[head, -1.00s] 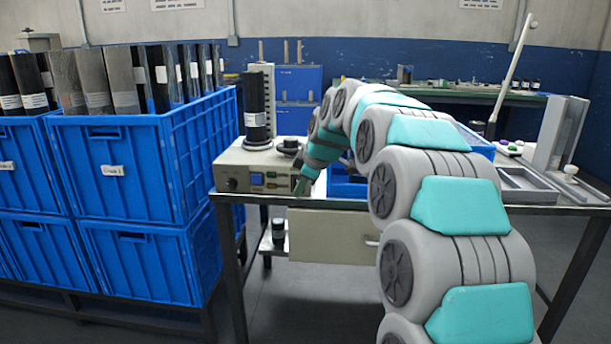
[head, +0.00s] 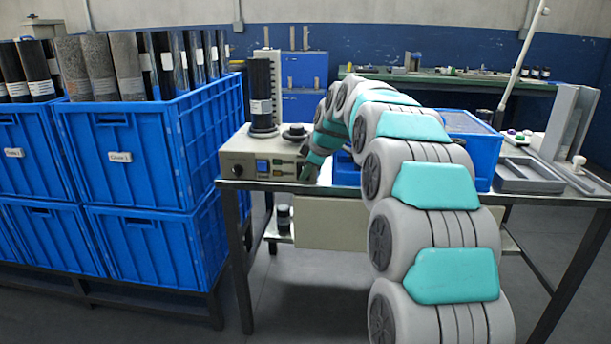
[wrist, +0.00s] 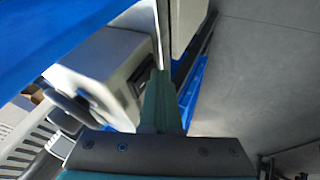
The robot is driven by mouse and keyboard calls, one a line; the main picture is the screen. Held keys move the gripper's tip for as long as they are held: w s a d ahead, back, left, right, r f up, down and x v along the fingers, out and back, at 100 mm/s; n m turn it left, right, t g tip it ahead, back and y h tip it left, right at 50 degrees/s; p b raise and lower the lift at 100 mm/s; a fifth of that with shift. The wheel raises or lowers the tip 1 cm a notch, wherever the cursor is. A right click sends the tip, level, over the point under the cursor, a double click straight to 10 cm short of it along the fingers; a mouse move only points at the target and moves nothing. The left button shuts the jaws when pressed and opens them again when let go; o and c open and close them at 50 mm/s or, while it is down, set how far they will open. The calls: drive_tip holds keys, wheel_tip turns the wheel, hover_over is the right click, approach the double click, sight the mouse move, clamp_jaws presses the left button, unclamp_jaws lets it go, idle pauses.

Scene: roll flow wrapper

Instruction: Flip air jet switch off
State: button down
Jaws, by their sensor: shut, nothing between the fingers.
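The beige control box (head: 262,158) stands at the left end of the metal table, with a dark knob, a blue switch or button and smaller controls on its front. Which control is the air jet switch I cannot tell. My gripper (head: 307,177) is low at the right end of the box's front panel, and my arm hides part of that panel. In the wrist view my gripper (wrist: 160,85) is shut, its fingers together and empty, close to the box (wrist: 105,75) and its dark panel part. Whether the fingertips touch a control is not clear.
A black roll (head: 261,95) stands upright on the box. Stacked blue crates (head: 125,160) with rolls fill the left side. A blue bin (head: 470,140) and a grey tray (head: 525,175) are on the table to the right.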

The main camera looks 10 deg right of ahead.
idle(0.4)
drive_tip(key=shift+w+r, duration=0.1)
drive_tip(key=shift+r, duration=0.75)
drive_tip(key=s+r+b, duration=0.2)
drive_tip(key=s+r, duration=0.6)
drive_tip(key=s, duration=0.1)
drive_tip(key=shift+d+r, duration=0.3)
drive_tip(key=shift+d, duration=0.1)
